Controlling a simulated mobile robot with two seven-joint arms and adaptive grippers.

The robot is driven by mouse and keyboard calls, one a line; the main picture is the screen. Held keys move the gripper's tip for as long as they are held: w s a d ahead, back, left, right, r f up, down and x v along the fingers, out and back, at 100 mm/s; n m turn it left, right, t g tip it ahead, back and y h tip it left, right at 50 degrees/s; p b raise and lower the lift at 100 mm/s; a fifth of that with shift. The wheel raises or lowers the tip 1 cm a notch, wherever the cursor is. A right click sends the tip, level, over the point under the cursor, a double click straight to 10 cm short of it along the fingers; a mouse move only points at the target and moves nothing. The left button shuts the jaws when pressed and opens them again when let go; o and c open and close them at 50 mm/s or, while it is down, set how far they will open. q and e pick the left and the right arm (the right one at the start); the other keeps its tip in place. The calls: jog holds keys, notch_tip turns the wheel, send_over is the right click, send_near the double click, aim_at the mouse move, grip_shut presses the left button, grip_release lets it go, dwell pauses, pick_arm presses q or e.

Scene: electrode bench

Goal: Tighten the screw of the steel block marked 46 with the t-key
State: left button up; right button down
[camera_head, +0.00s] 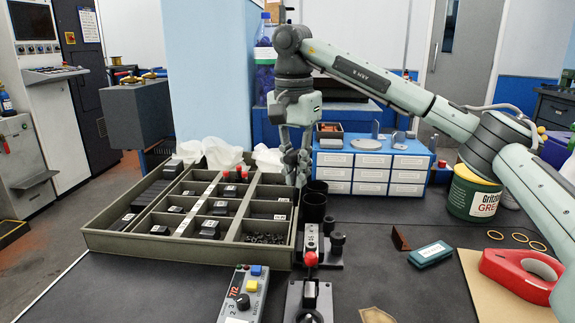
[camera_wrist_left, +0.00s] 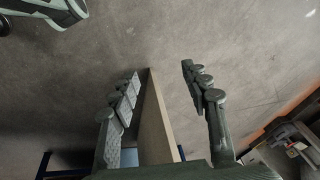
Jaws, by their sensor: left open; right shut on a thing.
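My right gripper (camera_head: 296,168) is above the back right corner of the compartment tray, just behind the black cups (camera_head: 314,201). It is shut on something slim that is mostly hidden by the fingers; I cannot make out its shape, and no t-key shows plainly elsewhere. Several dark blocks with white labels, such as one block (camera_head: 210,229), lie in the tray (camera_head: 190,257). A labelled upright piece (camera_head: 311,240) stands at a small fixture with a red knob (camera_head: 310,259). The number 46 cannot be read anywhere. My left gripper (camera_wrist_left: 161,74) is open and empty over the floor.
A control box (camera_head: 243,296) and a black device (camera_head: 309,302) stand at the front. A drawer unit (camera_head: 370,168) is behind. A green tin (camera_head: 473,194), teal box (camera_head: 430,254) and red tool (camera_head: 520,275) are at right. The bench between is partly clear.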

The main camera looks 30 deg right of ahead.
pick_arm(q)
notch_tip(320, 180, down, 5)
jog(key=s+p, duration=0.2)
pick_arm(e)
jog(key=s+f+n+b, duration=0.1)
jog(key=s+n, duration=0.1)
jog(key=n, duration=0.4)
jog(key=s+f+n+y+b, duration=0.1)
jog(key=s+f+n, duration=0.1)
jog(key=n, duration=0.4)
jog(key=s+d+f+n+t+b, duration=0.1)
jog(key=s+n, duration=0.1)
jog(key=n, duration=0.4)
jog(key=shift+f, duration=0.2)
pick_arm(q)
notch_tip(320, 180, up, 9)
jog(key=w, duration=0.2)
jog(key=shift+w+b, duration=0.25)
jog(key=shift+b, duration=0.1)
pick_arm(e)
jog(key=shift+f, duration=0.5)
pick_arm(q)
jog(key=shift+d, duration=0.1)
jog(key=shift+f+b, duration=0.7)
jog(key=shift+f, duration=0.1)
pick_arm(e)
jog(key=shift+f, duration=0.8)
